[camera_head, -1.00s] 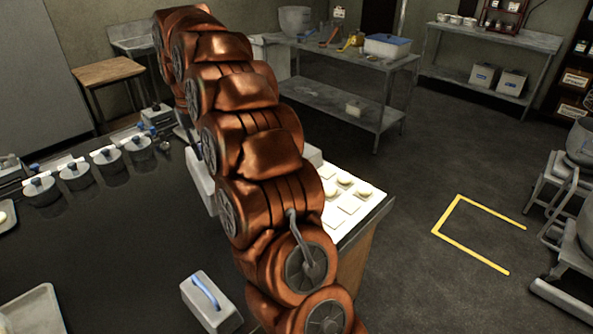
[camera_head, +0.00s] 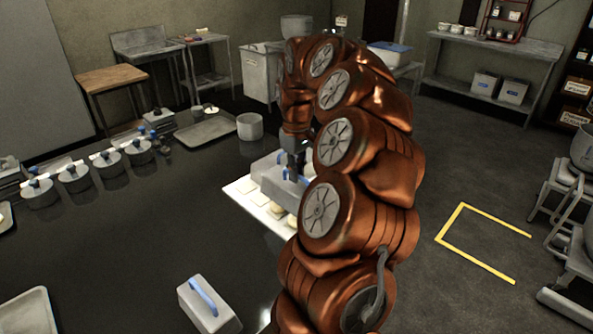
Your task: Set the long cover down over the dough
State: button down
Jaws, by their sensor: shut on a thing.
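The long cover (camera_head: 270,172) is a grey box-like lid with a blue handle, partly hidden by my arm. My gripper (camera_head: 294,172) points down and is shut on it at the handle. The cover is over the back part of a pale board (camera_head: 235,190). Pale flat squares and rounded dough pieces (camera_head: 276,209) show along the board's near left side, outside the cover. I cannot tell whether the cover touches the board. My arm hides the board's right side.
A second, shorter grey cover (camera_head: 209,305) with a blue handle stands at the front of the dark table (camera_head: 130,240). Several lidded pots (camera_head: 75,177) line the left. A tray (camera_head: 206,130) and a grey pot (camera_head: 250,127) stand at the back. The table's middle is clear.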

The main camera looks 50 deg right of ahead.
aim_at(296, 186)
jog(key=shift+f+b, duration=1.95)
jog(key=shift+f, duration=1.75)
jog(key=shift+f+b, duration=0.35)
jog(key=shift+f, duration=0.15)
jog(key=c, duration=1.1)
grip_release()
jog(key=shift+c, duration=0.2)
notch_tip(296, 186, up, 10)
jog(key=shift+r, duration=1)
